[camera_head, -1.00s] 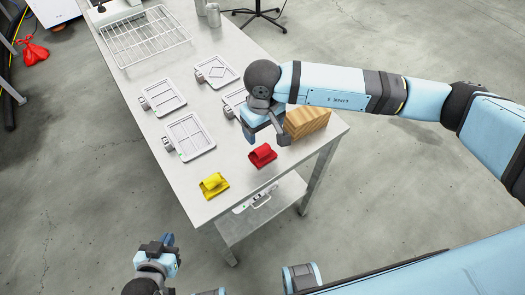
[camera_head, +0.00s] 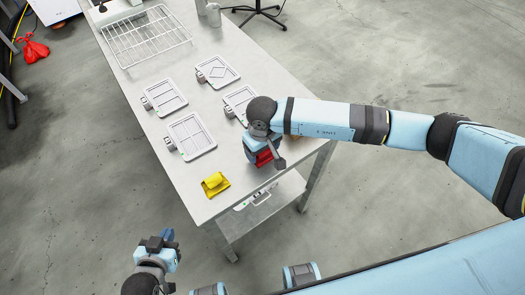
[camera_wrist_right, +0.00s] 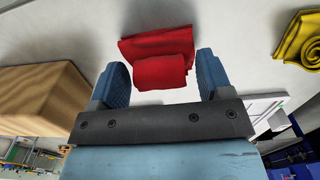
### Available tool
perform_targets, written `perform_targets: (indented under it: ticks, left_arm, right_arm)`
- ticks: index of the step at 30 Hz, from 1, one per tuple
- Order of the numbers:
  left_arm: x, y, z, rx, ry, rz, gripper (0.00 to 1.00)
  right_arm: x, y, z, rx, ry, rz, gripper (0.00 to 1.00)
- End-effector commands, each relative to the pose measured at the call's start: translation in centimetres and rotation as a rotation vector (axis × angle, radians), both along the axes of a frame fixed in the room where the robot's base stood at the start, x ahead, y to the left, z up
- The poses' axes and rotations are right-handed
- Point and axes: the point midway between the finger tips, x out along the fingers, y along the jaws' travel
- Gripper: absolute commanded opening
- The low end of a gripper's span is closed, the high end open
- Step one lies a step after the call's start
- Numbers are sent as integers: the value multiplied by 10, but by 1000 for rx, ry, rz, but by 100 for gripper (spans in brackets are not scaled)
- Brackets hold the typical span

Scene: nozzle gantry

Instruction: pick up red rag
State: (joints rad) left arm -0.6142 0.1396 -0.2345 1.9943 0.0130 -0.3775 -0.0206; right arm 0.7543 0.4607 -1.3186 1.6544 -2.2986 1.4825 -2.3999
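The red rag (camera_head: 264,158) lies folded on the metal table near its front edge, partly hidden by my right gripper in the head view. My right gripper (camera_head: 265,159) is over it. In the right wrist view the red rag (camera_wrist_right: 158,62) shows between the two blue fingers of my right gripper (camera_wrist_right: 161,78), which are spread apart with a gap on both sides of the rag. My left gripper (camera_head: 167,244) is off the table at the lower left, near nothing; its finger opening is too small to judge.
A yellow rag (camera_head: 215,184) lies left of the red one. A wooden block (camera_wrist_right: 38,95) stands beside my right gripper, mostly hidden in the head view. Several framed plates (camera_head: 191,136) and a wire rack (camera_head: 143,37) lie further back on the table (camera_head: 216,108).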

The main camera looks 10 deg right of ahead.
Motion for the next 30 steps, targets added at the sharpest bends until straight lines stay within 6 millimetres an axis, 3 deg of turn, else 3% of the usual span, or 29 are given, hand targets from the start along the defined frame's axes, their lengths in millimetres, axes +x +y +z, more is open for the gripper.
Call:
perform_targets:
  ticks: [1, 6, 20, 26, 30]
  left_arm:
    - [0, 0, 0, 0, 0, 0, 0]
    - [0, 0, 0, 0, 0, 0, 0]
    - [0, 0, -2, 0, 1, 0, 0]
    - [0, 0, -8, 0, 1, 0, 0]
    - [0, 0, -15, 0, 2, -1, 0]
  right_arm:
    - [0, 0, 0, 0, 0, 0, 61]
    - [0, 0, 0, 0, 0, 0, 22]
    - [1, 0, 10, 0, -1, -1, 21]
    - [2, 0, 42, 2, -5, 1, 21]
    - [2, 0, 80, 1, -7, 0, 21]
